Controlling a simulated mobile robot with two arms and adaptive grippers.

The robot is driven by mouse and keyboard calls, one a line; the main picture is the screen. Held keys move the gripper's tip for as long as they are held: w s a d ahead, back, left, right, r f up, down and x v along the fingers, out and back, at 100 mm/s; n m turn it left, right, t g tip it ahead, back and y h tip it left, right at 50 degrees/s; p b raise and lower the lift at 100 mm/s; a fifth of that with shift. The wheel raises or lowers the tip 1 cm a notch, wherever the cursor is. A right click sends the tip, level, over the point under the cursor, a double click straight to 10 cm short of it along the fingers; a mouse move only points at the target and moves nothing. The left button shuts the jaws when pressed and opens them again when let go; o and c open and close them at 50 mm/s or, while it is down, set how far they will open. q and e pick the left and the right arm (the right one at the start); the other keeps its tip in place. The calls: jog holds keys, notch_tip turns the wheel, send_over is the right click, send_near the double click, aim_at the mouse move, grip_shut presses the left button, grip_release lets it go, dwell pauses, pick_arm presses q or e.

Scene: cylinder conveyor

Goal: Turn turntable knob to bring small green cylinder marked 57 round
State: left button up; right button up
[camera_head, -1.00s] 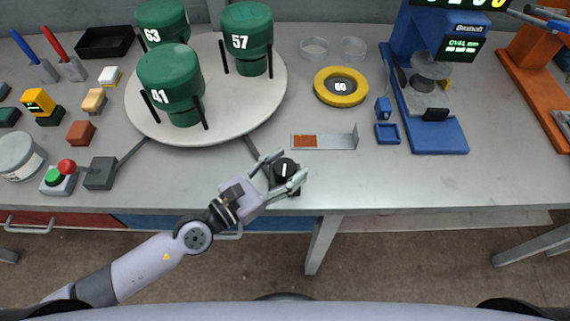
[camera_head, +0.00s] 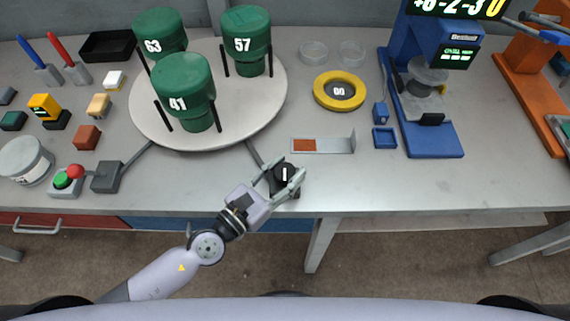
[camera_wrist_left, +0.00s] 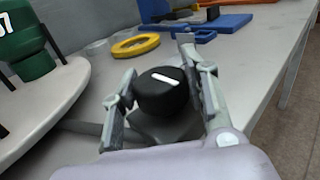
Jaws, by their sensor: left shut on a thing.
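The green cylinder marked 57 (camera_head: 246,38) stands at the right back of the round pale turntable (camera_head: 255,110), between dark posts. It also shows at the left edge of the left wrist view (camera_wrist_left: 24,45). Green cylinders marked 63 (camera_head: 160,32) and 41 (camera_head: 184,86) stand at the back left and front. The black turntable knob (camera_head: 284,174) with a white line sits near the table's front edge; it fills the middle of the left wrist view (camera_wrist_left: 162,92). My left gripper (camera_head: 285,178) is shut on the knob, one finger on each side. My right gripper is not in view.
Right of the turntable are a yellow ring (camera_head: 339,91), a metal strip with an orange patch (camera_head: 322,145) and a blue stand (camera_head: 433,137). A box with red and green buttons (camera_head: 66,182) and small blocks lie at the left. The front right tabletop is clear.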

pick_arm(q)
jog(key=n+t+y+p, duration=0.2)
jog(key=y, duration=0.1)
jog(key=shift+r, duration=0.15)
jog(key=shift+n+t+y+p, duration=0.3)
jog(key=shift+n+t+y, duration=0.3)
jog(key=shift+n+y, duration=0.2)
jog(key=shift+f+n+t+y, duration=0.2)
jog(key=shift+n+t+y, duration=0.1)
jog(key=shift+n+y, duration=0.3)
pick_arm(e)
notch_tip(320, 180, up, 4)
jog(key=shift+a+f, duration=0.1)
pick_arm(q)
jog(key=shift+n+y, duration=0.4)
jog(key=shift+y, duration=0.5)
jog(key=o, duration=1.1)
